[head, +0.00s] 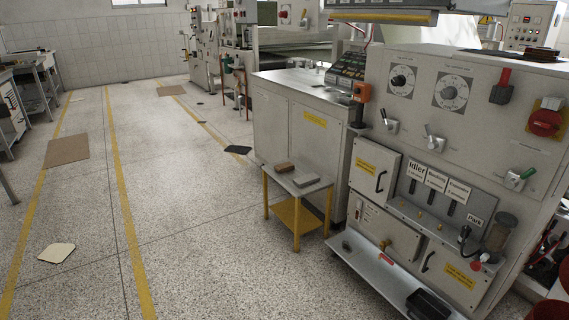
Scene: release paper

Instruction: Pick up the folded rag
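A small side table (301,191) with a pale top and yellow legs stands on the floor right of the middle, in front of the machine cabinets. A flat light-grey item (306,181) lies on its top and looks like a folded rag, though it is too small to be sure. A brown block-like item (285,168) lies on the same top, just behind and left of it. Neither of my grippers is in view.
A large machine cabinet (455,120) with knobs and levers fills the right side. A lower cabinet (300,118) stands behind the small table. A brown mat (67,150) and a dark flat piece (238,150) lie on the floor. The speckled floor at centre left is open.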

